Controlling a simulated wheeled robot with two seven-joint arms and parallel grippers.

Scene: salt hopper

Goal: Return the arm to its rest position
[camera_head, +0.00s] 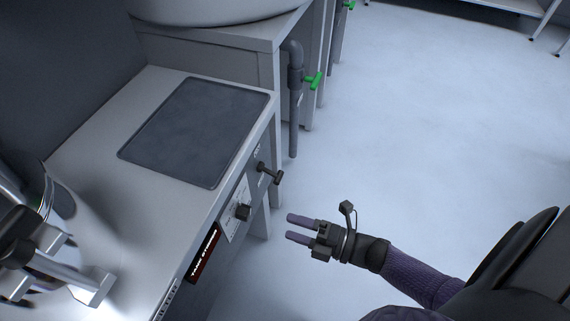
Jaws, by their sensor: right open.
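My right gripper (290,228) is open and empty, its two purple fingers pointing left over the floor. My right arm (425,277) comes in from the lower right. The gripper is to the right of the cabinet front and apart from the dark knobs on it. My left gripper is not in view.
A light counter (95,125) carries a dark inset panel (195,130). Metal equipment (50,260) stands at the lower left. A grey pipe has a green valve handle (313,81). The floor (440,130) on the right is clear.

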